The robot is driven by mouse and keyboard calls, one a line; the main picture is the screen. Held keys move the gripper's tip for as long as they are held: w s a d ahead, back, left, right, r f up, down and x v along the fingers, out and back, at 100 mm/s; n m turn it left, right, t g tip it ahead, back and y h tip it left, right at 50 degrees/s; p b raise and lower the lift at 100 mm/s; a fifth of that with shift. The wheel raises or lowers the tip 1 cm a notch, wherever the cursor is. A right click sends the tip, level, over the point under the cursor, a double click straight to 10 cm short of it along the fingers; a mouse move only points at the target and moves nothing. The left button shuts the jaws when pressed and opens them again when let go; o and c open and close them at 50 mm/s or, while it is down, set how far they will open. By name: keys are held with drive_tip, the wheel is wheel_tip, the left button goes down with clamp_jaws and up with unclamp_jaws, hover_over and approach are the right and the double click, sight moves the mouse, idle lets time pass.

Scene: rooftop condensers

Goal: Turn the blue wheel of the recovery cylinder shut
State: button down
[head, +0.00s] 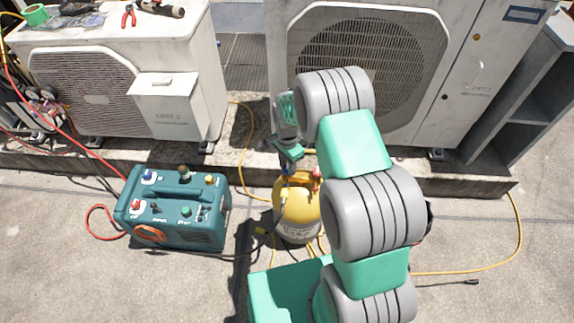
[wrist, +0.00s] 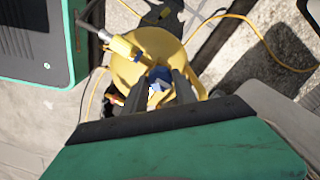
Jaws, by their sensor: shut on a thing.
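The recovery cylinder (head: 298,213), with a yellow top and a grey-white lower body, stands upright on the rooftop floor. Its yellow top (wrist: 135,72) fills the middle of the wrist view. The blue wheel (wrist: 158,76) sits on top of it, between my gripper's (wrist: 160,92) dark fingers. My gripper is shut on the blue wheel, and the fingers hide part of it. In the head view my arm comes down over the cylinder from the right and hides its right side. A red part (head: 316,174) shows at the cylinder's top.
A teal recovery machine (head: 180,212) stands left of the cylinder. Two condenser units stand behind, one left (head: 165,60) and one right (head: 480,60), on a concrete ledge (head: 465,183). Yellow hoses (head: 519,235) and a red hose (head: 90,222) run over the floor. Floor is free at the far right.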

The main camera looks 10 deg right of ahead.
sight(287, 168)
idle(0.3)
drive_tip(key=c, duration=1)
unclamp_jaws()
drive_tip(key=shift+r, duration=0.1)
wheel_tip(287, 168, up, 8)
drive_tip(key=shift+f+p, duration=0.15)
drive_tip(key=shift+p, duration=0.55)
